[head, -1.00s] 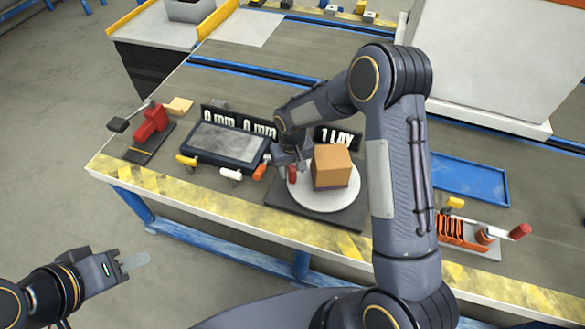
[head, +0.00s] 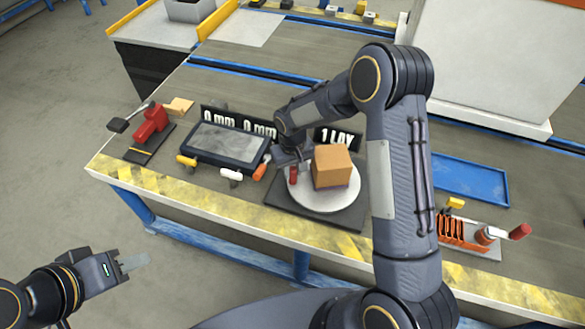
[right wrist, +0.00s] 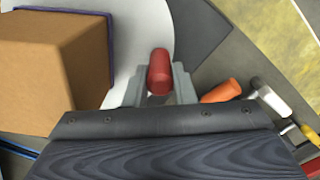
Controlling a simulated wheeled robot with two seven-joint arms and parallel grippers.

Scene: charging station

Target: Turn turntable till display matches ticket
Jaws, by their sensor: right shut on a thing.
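The white round turntable (head: 325,203) sits on a dark square base on the bench. A brown box (head: 332,166) stands on it, with a purple edge at its foot. A red upright knob (head: 293,175) is at the turntable's left rim. My right gripper (right wrist: 158,88) is shut on the red knob (right wrist: 160,68), a finger on each side. The display (head: 337,137) behind the turntable reads "1 LAY". Two more readouts (head: 240,124) to its left read "0 mm". I cannot make out a ticket. My left gripper (head: 132,263) is off the bench, lower left, its jaw opening unclear.
A dark framed plate (head: 228,143) with white, yellow and orange handles (head: 262,168) lies left of the turntable. A red clamp tool (head: 150,124) is farther left. A blue tray (head: 470,180) and an orange rack (head: 455,232) are at the right.

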